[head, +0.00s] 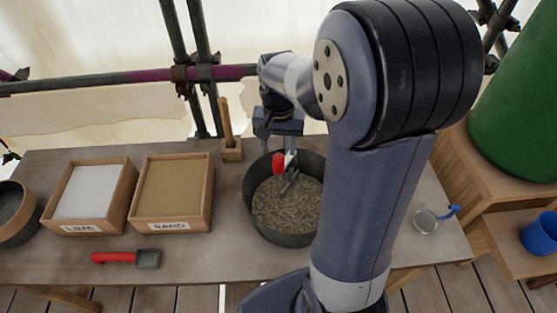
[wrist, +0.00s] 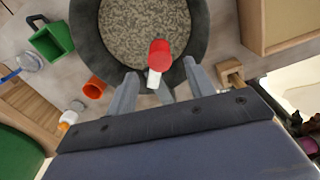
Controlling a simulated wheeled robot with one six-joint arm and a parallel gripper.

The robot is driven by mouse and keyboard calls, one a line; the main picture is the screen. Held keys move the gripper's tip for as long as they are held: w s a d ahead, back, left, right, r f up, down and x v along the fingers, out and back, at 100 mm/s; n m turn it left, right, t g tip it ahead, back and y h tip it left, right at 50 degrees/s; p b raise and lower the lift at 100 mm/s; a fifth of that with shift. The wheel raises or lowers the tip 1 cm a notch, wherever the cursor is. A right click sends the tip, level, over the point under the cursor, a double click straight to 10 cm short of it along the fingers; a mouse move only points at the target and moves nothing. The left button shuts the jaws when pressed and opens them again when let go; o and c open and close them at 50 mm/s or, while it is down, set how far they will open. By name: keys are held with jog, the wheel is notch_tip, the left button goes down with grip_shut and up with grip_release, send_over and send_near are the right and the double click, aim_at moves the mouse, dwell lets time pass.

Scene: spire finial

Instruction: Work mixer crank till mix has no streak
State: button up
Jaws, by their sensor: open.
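The mixer tub (head: 249,207) is a dark round pan on the bench. The mix (head: 285,212) inside is grey-beige with light and dark streaks or flecks all over; it also shows in the wrist view (wrist: 140,30). The crank's red grip (head: 278,164) stands over the far part of the tub, with a pale metal piece beside it; the red grip is in the wrist view (wrist: 159,54) too. My gripper (head: 279,143) is open just above and behind the grip. In the wrist view its fingers (wrist: 160,72) are on either side of the crank grip, apart from it.
A wooden holder (head: 231,152) with a stick is close behind.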

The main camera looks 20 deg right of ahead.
aim_at(278, 156)
notch_tip(278, 156, down, 7)
jog(key=shift+r, duration=0.1)
dwell(0.3)
grip_shut()
dwell(0.4)
